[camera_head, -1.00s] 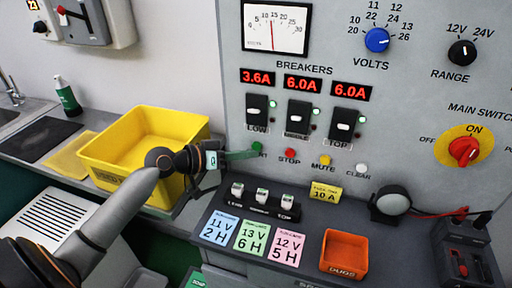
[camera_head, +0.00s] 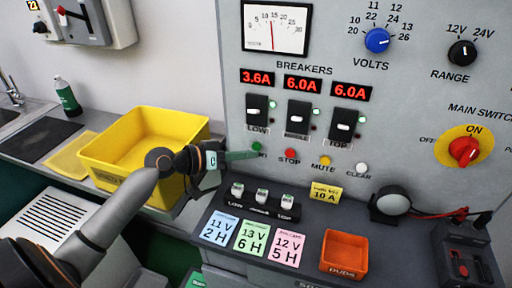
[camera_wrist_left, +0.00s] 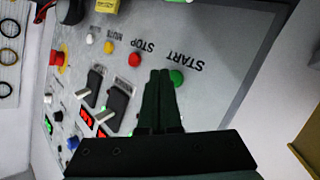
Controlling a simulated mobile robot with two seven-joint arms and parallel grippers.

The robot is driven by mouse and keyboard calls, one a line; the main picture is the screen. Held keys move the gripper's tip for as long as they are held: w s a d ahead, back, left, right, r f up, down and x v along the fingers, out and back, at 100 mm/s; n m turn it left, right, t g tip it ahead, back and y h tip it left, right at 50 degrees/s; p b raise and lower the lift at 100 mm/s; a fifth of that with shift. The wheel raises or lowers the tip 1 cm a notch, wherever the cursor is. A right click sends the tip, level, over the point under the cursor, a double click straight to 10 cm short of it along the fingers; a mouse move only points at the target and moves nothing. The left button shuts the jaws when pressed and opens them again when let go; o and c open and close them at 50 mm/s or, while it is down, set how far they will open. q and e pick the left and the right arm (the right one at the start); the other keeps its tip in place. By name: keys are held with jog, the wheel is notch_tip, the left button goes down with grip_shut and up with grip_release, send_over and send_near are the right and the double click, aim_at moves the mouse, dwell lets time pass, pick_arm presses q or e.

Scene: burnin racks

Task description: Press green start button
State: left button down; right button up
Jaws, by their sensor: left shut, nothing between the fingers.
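The green start button (camera_head: 257,147) is on the grey panel, left of the red stop button (camera_head: 289,156). My left gripper (camera_head: 254,154) is shut and empty, its fingertips at the green button and overlapping its lower edge in the head view. In the left wrist view the shut fingers (camera_wrist_left: 160,76) point at the panel. The green button (camera_wrist_left: 177,77) there shows just right of the fingertips, under the upside-down START label. I cannot tell whether the fingertips touch it. My right gripper is not in view.
A yellow mute button (camera_head: 325,160) and a white clear button (camera_head: 362,168) continue the row. Breaker switches (camera_head: 298,118) are above. A yellow bin (camera_head: 112,166) stands left, beside my arm.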

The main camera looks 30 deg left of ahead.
pick_arm(q)
jog(key=shift+w, duration=0.15)
dwell(0.6)
jog(key=shift+w+a, duration=0.1)
jog(key=shift+w, duration=0.2)
jog(key=shift+w+a, duration=0.1)
jog(key=shift+w, duration=0.3)
dwell(0.8)
jog(key=shift+s, duration=0.15)
jog(key=shift+s+d, duration=0.2)
jog(key=shift+s, duration=0.5)
jog(key=shift+s+d+p, duration=0.2)
jog(key=shift+s+p, duration=0.05)
jog(key=shift+s, duration=0.55)
jog(key=shift+s+d+p, duration=0.15)
jog(key=shift+s+p, duration=0.05)
jog(key=shift+s, duration=0.6)
jog(key=shift+s+d+p, duration=0.2)
jog(key=shift+s+p, duration=0.05)
jog(key=shift+s, duration=0.55)
